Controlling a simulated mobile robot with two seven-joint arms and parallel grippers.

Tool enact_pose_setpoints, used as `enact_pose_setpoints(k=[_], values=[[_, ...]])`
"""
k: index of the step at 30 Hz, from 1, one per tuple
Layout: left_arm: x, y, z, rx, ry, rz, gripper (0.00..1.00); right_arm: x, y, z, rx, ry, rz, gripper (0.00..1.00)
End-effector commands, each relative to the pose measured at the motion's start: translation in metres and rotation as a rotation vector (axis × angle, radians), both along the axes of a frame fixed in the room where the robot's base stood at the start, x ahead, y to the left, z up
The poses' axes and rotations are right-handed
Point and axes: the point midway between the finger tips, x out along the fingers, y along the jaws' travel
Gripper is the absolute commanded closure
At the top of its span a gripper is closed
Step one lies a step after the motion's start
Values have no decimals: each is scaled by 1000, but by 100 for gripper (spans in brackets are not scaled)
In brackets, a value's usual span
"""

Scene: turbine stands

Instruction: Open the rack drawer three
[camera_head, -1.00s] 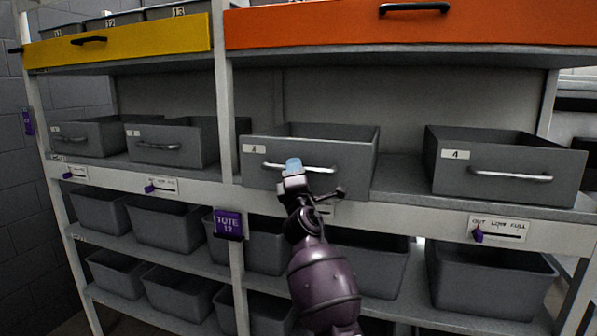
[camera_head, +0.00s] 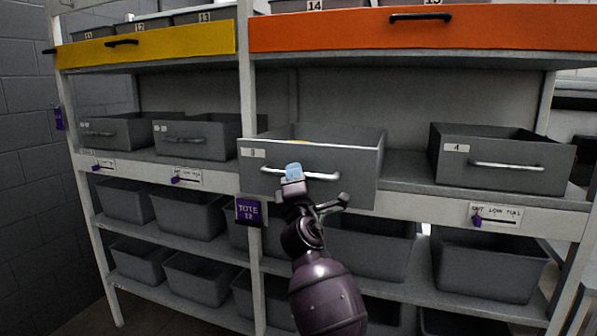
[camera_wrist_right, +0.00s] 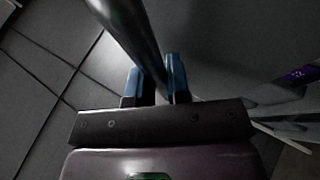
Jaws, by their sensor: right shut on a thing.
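Drawer three (camera_head: 322,168) is a grey open-topped bin on the middle shelf of the rack, with a label at its upper left that looks like a 3. It juts out past the shelf's front edge, and something yellow shows inside it. My right gripper (camera_head: 294,172) is at the left part of its silver bar handle (camera_head: 325,176). In the right wrist view the blue-tipped fingers (camera_wrist_right: 157,82) stand on either side of the dark-looking handle bar (camera_wrist_right: 130,35), shut on it. My left gripper is not in view.
Drawer 4 (camera_head: 500,165) sits to the right on the same shelf, and two more grey drawers (camera_head: 195,145) sit to the left. A purple tote tag (camera_head: 248,211) hangs on the upright post. Grey totes (camera_head: 190,217) fill the lower shelves. Orange (camera_head: 420,28) and yellow (camera_head: 145,46) drawer fronts are above.

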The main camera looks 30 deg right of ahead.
Motion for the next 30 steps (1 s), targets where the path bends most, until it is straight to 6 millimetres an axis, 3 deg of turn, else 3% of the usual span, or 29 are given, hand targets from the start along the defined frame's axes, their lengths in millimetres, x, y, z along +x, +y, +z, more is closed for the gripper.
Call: enact_pose_setpoints(k=[9,22,23,24,30], values=[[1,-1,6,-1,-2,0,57,-14,16,0,1,0,1,100],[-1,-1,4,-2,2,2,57,-16,18,0,0,0,0,100],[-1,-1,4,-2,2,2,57,-15,18,0,0,0,0,79],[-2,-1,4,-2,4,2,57,-15,18,0,0,0,0,73],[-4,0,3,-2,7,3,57,-15,18,0,0,0,0,73]])
